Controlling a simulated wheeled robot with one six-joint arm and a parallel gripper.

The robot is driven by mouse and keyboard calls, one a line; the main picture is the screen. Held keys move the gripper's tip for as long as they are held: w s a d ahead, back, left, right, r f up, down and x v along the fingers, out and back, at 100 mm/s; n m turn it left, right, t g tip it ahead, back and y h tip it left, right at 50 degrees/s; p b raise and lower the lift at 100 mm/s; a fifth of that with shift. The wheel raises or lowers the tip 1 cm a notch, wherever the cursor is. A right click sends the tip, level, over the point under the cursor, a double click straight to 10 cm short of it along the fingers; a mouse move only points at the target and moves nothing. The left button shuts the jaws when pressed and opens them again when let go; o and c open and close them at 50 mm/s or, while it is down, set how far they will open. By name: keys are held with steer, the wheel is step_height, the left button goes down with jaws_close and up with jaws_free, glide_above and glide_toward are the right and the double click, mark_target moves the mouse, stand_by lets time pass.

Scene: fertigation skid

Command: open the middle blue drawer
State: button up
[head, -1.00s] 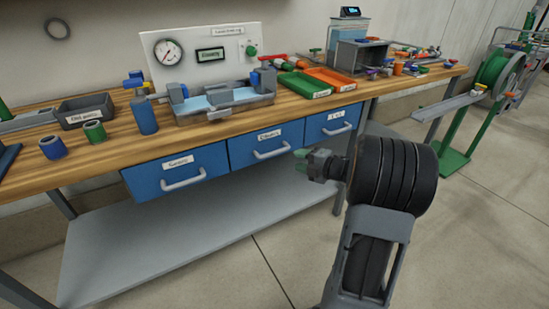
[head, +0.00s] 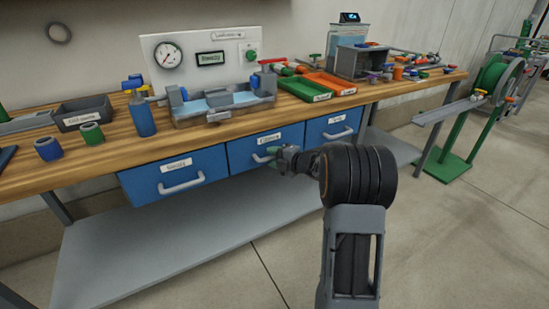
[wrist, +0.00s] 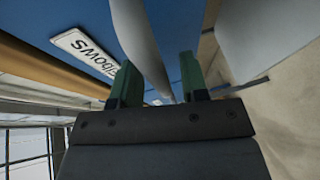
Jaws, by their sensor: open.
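The middle blue drawer (head: 240,154) sits under the bench top between two other blue drawers and looks closed. It has a white label and a pale bar handle (head: 258,158). My gripper (head: 277,157) is at the handle's right part in the head view and hides that part. In the wrist view, my gripper (wrist: 158,82) is open, and the handle (wrist: 138,38) runs between its two green fingers. The blue drawer front (wrist: 90,22) and its label (wrist: 84,48) are close beyond. I cannot tell whether a finger touches the handle.
The left blue drawer (head: 145,184) and right blue drawer (head: 318,132) look closed. The wooden bench top (head: 195,140) overhangs the drawers. A grey lower shelf (head: 150,250) lies below them. Floor in front of the bench is clear.

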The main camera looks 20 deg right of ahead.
jaws_close()
stand_by(0.5)
